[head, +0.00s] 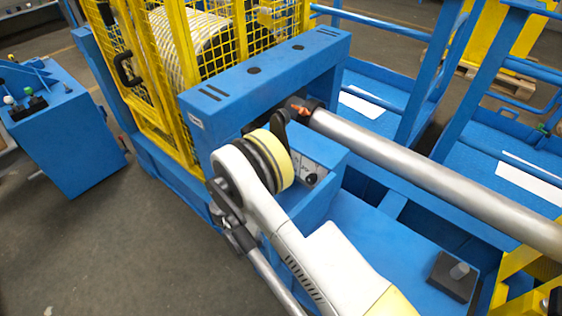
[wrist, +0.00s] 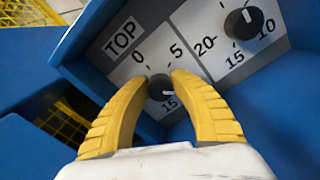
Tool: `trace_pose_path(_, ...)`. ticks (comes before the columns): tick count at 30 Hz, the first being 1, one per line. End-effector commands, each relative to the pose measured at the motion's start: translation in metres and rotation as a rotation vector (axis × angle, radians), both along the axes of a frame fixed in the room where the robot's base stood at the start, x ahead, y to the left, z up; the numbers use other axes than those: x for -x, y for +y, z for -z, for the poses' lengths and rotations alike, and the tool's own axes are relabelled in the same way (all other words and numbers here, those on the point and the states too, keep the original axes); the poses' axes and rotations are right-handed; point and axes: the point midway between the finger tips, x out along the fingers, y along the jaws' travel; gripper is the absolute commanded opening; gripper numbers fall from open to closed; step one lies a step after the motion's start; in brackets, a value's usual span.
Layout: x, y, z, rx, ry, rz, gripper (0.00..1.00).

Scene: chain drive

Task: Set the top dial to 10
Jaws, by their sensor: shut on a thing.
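The top dial (wrist: 161,88) is a small black knob on a white plate marked TOP (wrist: 122,35), seen in the wrist view. The numbers 0, 5 and 15 show around it; 10 is hidden, apparently behind the right finger. A pale pointer mark on the knob lies at its lower right, but its exact reading is hard to tell. My gripper (wrist: 161,80) has yellow ribbed fingers, shut on the knob from both sides. In the head view my arm hides the gripper and this dial.
A second black dial (wrist: 243,23) with 10, 15 and 20 is at the upper right, close to the right finger. Blue panel walls (wrist: 85,45) flank the plates. In the head view, a blue frame (head: 265,70), yellow mesh cage (head: 128,75) and steel roller (head: 430,175) stand near my arm.

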Motion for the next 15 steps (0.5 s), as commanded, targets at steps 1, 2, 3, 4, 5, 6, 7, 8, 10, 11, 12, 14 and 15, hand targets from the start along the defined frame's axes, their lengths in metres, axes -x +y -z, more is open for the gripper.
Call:
trace_pose_path(1, -0.0006, -0.0005, -0.0009, 0.002, -0.002, 0.0, 0.0)
trace_pose_path(2, -0.0006, -0.0005, -0.0009, 0.002, -0.002, 0.0, 0.0)
trace_pose_path(3, -0.0006, -0.0005, -0.0009, 0.002, -0.002, 0.0, 0.4)
trace_pose_path(4, -0.0006, -0.0005, -0.0009, 0.002, -0.002, 0.0, 0.5)
trace_pose_path(5, -0.0005, -0.0005, -0.0008, 0.002, -0.002, 0.0, 0.51)
trace_pose_path(6, -0.0004, -0.0004, -0.0008, 0.002, -0.002, 0.0, 0.51)
trace_pose_path(7, -0.0004, -0.0005, -0.0007, 0.001, -0.001, 0.0, 0.51)
trace_pose_path(8, -0.0004, -0.0003, -0.0006, 0.0, -0.002, 0.0, 0.51)
trace_pose_path(10, -0.0003, -0.0002, -0.0005, 0.0, -0.001, 0.0, 0.51)
trace_pose_path(11, -0.0002, -0.0002, -0.0004, 0.0, -0.001, 0.0, 0.51)
trace_pose_path(12, -0.0002, -0.0002, -0.0004, 0.0, -0.001, 0.0, 0.51)
trace_pose_path(14, -0.0001, -0.0002, -0.0003, -0.005, -0.006, 0.0, 0.51)
trace_pose_path(15, -0.0001, -0.0002, -0.0002, -0.014, -0.015, 0.0, 0.51)
